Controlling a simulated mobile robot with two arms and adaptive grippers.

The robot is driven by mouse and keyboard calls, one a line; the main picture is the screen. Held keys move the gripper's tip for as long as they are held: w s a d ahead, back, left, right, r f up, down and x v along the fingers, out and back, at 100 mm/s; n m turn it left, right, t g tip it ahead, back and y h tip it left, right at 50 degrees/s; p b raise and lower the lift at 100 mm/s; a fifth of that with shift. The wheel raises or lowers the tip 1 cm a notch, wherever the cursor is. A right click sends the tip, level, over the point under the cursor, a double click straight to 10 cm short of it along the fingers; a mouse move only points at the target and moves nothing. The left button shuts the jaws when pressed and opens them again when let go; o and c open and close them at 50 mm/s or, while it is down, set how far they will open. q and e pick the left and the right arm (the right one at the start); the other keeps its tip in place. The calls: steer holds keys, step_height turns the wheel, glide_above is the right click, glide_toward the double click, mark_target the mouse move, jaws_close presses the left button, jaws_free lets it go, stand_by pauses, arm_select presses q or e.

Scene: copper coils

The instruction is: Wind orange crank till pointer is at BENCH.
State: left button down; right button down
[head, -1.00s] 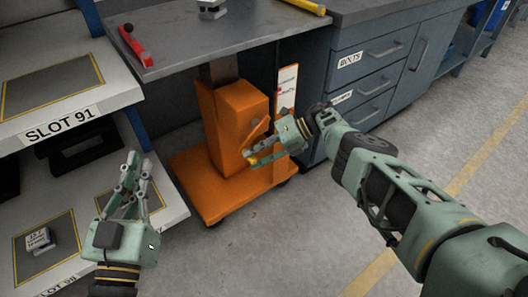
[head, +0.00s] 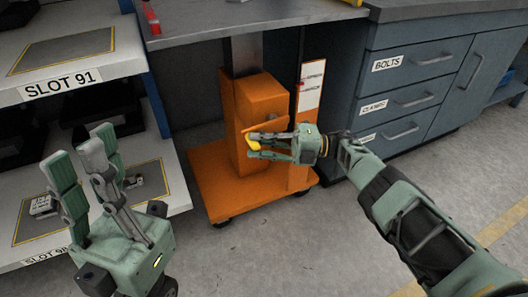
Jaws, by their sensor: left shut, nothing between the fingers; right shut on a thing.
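The orange crank (head: 266,126) is on the side of the orange lift column (head: 262,98), with a yellow handle (head: 254,141) at its outer end. My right gripper (head: 254,146) is shut on the yellow handle, its fingers partly covering it. A white scale plate (head: 312,84) with two lines of small print stands behind the crank on an orange upright. A small red pointer (head: 300,86) shows at its left edge, about level with the lower print. The print is too small to read surely.
The lift's grey tabletop (head: 230,27) is above the crank. A shelf rack labelled SLOT 91 (head: 62,84) stands left, near my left gripper. A blue-grey drawer cabinet (head: 415,65) stands right. Open floor (head: 290,245) lies in front of the wheeled orange base (head: 215,180).

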steer(key=shift+s+a+r+m+y+b, duration=0.1)
steer(key=shift+a+r+m+y+b, duration=0.05)
steer(key=shift+r+y+b, duration=0.25)
steer(key=shift+s+a+r+m+y+b, duration=0.15)
steer(key=shift+r+y+b, duration=0.15)
steer(key=shift+r+y, duration=0.2)
steer(key=shift+w, duration=0.1)
steer(key=c, duration=1.9)
jaws_free()
steer(key=shift+a, duration=0.1)
steer(key=shift+w, duration=0.1)
step_height(320, 180, up, 10)
